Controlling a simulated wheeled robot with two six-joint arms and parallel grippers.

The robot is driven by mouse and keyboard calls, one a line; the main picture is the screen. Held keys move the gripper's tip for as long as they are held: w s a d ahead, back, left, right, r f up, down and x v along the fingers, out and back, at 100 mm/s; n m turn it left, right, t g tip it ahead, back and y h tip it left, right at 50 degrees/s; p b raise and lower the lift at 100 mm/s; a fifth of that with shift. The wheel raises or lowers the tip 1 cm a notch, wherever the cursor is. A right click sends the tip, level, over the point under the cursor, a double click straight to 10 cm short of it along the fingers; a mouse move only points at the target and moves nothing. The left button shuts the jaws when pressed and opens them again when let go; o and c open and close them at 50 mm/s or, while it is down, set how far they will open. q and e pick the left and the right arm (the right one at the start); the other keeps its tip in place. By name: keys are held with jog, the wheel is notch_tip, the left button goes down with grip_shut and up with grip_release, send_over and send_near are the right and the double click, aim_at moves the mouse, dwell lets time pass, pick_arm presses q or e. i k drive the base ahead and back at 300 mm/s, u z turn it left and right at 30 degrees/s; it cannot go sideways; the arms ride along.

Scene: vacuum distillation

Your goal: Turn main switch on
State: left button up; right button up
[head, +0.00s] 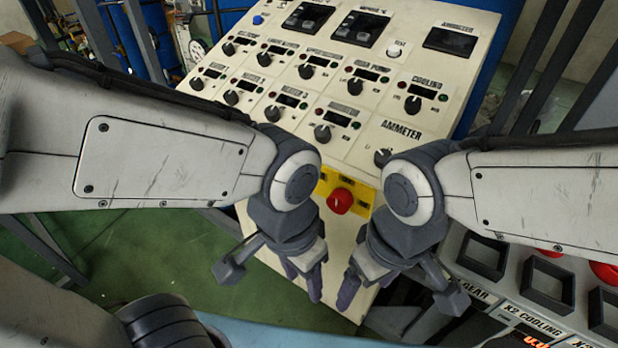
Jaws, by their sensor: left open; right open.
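A control panel (375,95) with a cream face fills the upper middle of the head view. A red round knob (340,201) sits on a yellow plate (364,195) at the panel's lower edge, and looks like the main switch. Its label is too small to read. My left gripper (302,281) is below and left of the red knob, pointing down, open and empty. My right gripper (352,290) is below and right of it, also pointing down, open and empty. Both are apart from the knob. My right wrist partly covers a black knob (382,158) by the ammeter label.
Several black rotary knobs with small displays, such as the cooling knob (412,104), cover the panel. A second console (530,290) with dark square frames and red buttons (606,272) lies at lower right. Green floor (130,255) shows at left.

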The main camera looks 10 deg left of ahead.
aim_at(340, 200)
jog(key=u, duration=0.8)
jog(key=k, duration=1.25)
jog(key=z, duration=0.4)
jog(key=i, duration=0.15)
jog(key=z, duration=0.05)
